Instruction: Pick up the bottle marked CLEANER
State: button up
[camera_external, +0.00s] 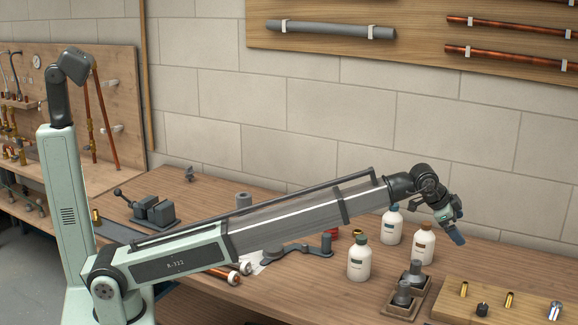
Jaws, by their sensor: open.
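Three white bottles with dark labels stand upright on the wooden bench: a teal-capped bottle (360,264) at the front left, a blue-capped bottle (392,229) behind it, and an orange-brown-capped bottle (423,247) to the right. The lettering on the labels is too small to read, so I cannot tell which is marked CLEANER. My gripper (457,236) has blue fingertips and is open and empty. It points down above the bench, just right of the orange-brown-capped bottle in the picture, apart from all three bottles.
A small tray (396,312) with dark metal parts stands in front of the bottles. A wooden board (455,292) with brass and steel fittings lies at the front right. A vise (152,208) sits at the back left. Bench space behind my gripper, near the block wall, looks clear.

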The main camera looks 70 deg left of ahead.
jog(key=a+r+n+y, duration=0.15)
jog(key=a+r, duration=0.35)
jog(key=a, duration=0.6)
jog(key=n+g, duration=0.6)
jog(key=n, duration=0.6)
send_over(394, 213)
jog(key=s, duration=0.2)
notch_tip(394, 213, down, 6)
jog(key=r, duration=0.1)
jog(key=shift+t+y, duration=0.3)
jog(key=shift+y, duration=0.15)
jog(key=x, duration=1.4)
jog(key=shift+d, duration=0.2)
jog(key=shift+c, duration=0.5)
jog(key=c, duration=1.7)
